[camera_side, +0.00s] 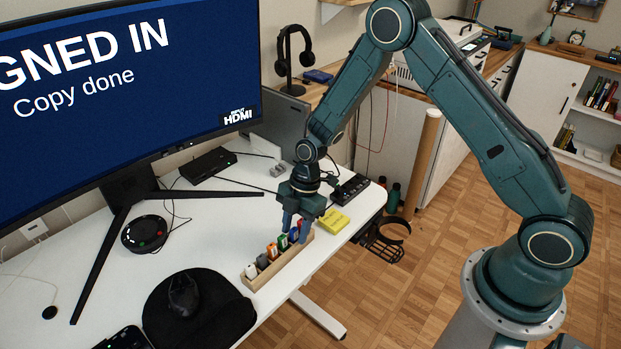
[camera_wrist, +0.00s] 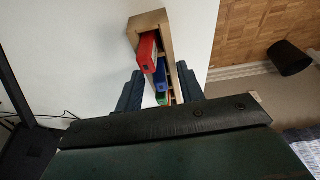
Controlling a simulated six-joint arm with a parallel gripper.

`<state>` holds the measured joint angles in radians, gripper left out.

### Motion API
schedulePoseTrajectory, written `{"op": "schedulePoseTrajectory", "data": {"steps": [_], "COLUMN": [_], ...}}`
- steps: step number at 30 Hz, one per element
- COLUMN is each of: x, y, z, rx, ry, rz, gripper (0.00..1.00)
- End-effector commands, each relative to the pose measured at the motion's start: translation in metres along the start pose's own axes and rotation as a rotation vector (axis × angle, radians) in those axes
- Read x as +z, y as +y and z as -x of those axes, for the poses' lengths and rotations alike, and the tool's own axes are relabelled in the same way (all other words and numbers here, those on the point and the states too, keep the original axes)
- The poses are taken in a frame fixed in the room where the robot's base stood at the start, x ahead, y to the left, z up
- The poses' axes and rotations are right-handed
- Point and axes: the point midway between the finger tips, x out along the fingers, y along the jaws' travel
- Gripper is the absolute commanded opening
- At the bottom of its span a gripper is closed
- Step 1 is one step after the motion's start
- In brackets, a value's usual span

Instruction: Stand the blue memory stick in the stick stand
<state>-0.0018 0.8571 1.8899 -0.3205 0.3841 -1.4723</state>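The wooden stick stand (camera_side: 270,277) lies along the desk's right edge and holds several coloured sticks in a row. The blue memory stick (camera_wrist: 160,77) stands in a slot of the stand, between a red stick (camera_wrist: 148,50) and a green one (camera_wrist: 161,97). In the side view the blue stick (camera_side: 294,235) is partly hidden by my fingers. My gripper (camera_side: 296,227) points down over the far end of the stand. In the wrist view my gripper (camera_wrist: 160,90) is open, its fingers on either side of the row with gaps to the blue stick.
A yellow note pad (camera_side: 334,221) lies right of the stand. A black mouse (camera_side: 183,294) on its mat is at the front left. The monitor foot and a round black device (camera_side: 146,234) are further left. White desk is clear between.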

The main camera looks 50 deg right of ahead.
Motion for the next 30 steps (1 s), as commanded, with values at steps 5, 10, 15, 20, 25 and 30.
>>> {"op": "schedulePoseTrajectory", "data": {"steps": [5, 10, 15, 20, 25, 30], "x": [0.0, 0.0, 0.0, 0.0, 0.0, 0.0], "y": [0.0, 0.0, 0.001, 0.001, 0.001, 0.001], "z": [0.001, 0.007, 0.023, 0.046, 0.075, 0.104], "rx": [0.0, 0.001, 0.002, 0.004, 0.005, 0.005], "ry": [0.0, 0.0, 0.0, 0.0, 0.0, -0.001], "rz": [0.0, -0.001, 0.0, -0.001, 0.0, 0.0], "gripper": [0.38, 0.38, 0.38, 0.38, 0.38, 0.38]}}
